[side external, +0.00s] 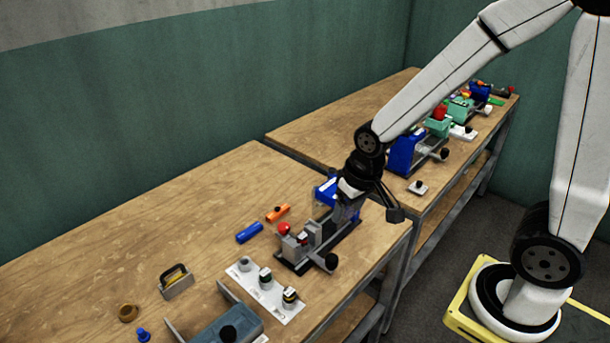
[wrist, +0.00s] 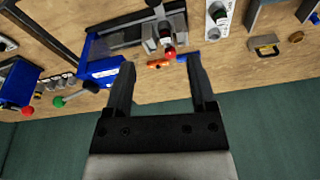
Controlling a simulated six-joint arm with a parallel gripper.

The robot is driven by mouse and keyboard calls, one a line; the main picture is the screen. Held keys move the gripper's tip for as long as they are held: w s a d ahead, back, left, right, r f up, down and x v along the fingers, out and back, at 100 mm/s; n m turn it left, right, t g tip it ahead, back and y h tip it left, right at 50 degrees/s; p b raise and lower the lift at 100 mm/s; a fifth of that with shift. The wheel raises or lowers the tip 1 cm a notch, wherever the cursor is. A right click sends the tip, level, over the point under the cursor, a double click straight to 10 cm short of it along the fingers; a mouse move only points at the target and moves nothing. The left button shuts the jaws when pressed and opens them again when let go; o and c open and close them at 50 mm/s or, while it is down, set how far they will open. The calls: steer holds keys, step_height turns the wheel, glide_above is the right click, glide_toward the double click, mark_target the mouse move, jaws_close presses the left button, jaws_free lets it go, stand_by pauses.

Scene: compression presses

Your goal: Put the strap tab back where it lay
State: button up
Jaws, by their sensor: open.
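No piece can be surely told as the strap tab. A small orange piece (side external: 277,213) with a dark spot and a blue piece (side external: 249,233) lie on the wooden table behind the press. In the wrist view the orange piece (wrist: 158,64) shows between my fingertips, and the blue piece (wrist: 187,56) by the right one. My gripper (wrist: 160,62) is open, with nothing held between its fingers. In the side view my gripper (side external: 345,205) hangs over the far end of the press, in front of a blue bin. Its fingertips are hard to make out there.
The press (side external: 305,245) has a red knob (side external: 283,228) and a black knob. A white plate (side external: 265,290) with several cylinders lies in front. A handled block (side external: 176,281), a brown ring (side external: 128,312) and a blue-grey fixture (side external: 230,325) stand nearer. Table beyond the loose pieces is clear.

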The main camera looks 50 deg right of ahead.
steer(key=shift+n, duration=0.8)
steer(key=shift+s+d+f, duration=0.1)
steer(key=shift+s+f, duration=0.05)
steer(key=shift+s, duration=0.9)
steer(key=shift+s+f, duration=0.1)
steer(key=shift+s, duration=0.9)
